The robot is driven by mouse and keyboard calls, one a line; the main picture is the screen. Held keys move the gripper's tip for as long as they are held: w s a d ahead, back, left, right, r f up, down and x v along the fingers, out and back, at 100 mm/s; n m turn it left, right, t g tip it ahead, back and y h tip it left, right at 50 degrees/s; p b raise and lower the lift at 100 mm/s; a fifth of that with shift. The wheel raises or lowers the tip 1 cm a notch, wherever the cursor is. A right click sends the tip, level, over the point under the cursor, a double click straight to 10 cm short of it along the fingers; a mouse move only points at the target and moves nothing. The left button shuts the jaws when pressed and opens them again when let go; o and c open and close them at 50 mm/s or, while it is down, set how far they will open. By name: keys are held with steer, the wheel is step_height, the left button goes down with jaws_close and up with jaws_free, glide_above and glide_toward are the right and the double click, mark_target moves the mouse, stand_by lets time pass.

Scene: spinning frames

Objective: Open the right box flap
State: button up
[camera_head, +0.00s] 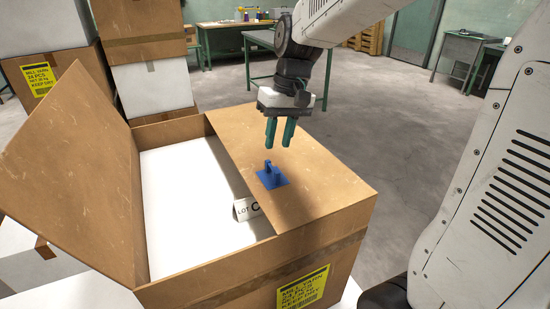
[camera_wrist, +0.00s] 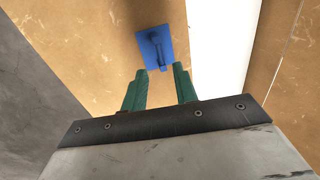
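A large cardboard box (camera_head: 335,225) stands in the middle of the head view. Its left flap (camera_head: 75,165) is raised and leans outward. Its right flap (camera_head: 320,178) lies flat over the right half of the opening. A blue handle on a square plate (camera_head: 272,176) is fixed on the right flap; it also shows in the wrist view (camera_wrist: 155,48). My gripper (camera_head: 281,133) points down above the handle, apart from it. Its two green fingers (camera_wrist: 160,70) are spread with a gap between them and nothing in it.
A white surface (camera_head: 185,200) shows inside the box, with a small "LOT" card (camera_head: 246,208) beside the right flap's edge. Stacked boxes (camera_head: 145,60) stand behind at the left. A green table (camera_head: 290,75) stands farther back. The floor to the right (camera_head: 390,120) is clear.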

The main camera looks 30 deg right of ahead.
mark_target(273, 168)
steer(key=f, duration=0.3)
steer(key=a+f, duration=0.1)
steer(key=f, duration=0.1)
steer(key=shift+f, duration=0.4)
jaws_close()
